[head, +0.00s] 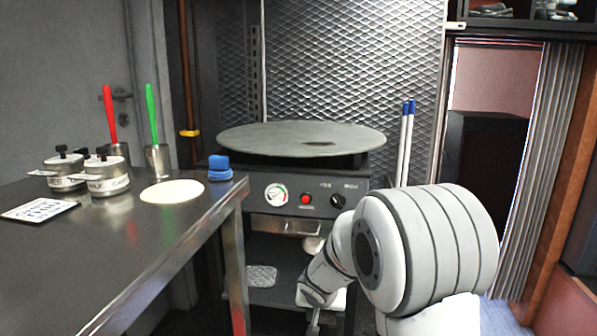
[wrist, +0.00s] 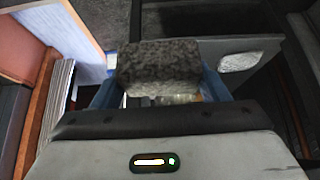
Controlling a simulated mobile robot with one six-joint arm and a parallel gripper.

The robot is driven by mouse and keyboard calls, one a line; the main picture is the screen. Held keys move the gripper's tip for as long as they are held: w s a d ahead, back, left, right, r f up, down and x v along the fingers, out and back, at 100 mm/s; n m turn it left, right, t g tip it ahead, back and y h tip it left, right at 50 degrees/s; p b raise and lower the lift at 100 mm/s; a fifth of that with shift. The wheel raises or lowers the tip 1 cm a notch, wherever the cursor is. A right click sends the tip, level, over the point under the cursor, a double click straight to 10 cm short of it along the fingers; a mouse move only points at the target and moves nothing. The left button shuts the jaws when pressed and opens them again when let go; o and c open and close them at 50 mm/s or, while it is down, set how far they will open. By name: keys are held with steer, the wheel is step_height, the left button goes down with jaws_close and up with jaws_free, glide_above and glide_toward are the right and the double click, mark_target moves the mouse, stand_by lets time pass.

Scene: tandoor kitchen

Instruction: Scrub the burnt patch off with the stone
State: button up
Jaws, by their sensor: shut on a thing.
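The burnt patch (head: 319,143) is a dark spot on the right part of the round grey griddle (head: 255,138), which stands on the black burner unit. In the wrist view, my gripper (wrist: 158,90) is shut on the stone (wrist: 158,66), a rough dark grey block between its blue fingers. The head view shows my arm bent down in front of the burner unit, low and to the right. My fingers and the stone cannot be made out there. The stone is apart from the griddle, and the burnt patch is not seen in the wrist view.
The steel counter (head: 60,248) at left bears a pale flat disc (head: 172,191), blue block (head: 219,165), lidded pots, a card and utensils in steel cups. A grey oval pad (head: 262,275) lies on the shelf below. Blue-tipped rods (head: 406,140) stand right of the griddle.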

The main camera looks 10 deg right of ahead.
steer(key=shift+w+d, duration=0.1)
steer(key=shift+w, duration=0.05)
steer(key=shift+r, duration=0.15)
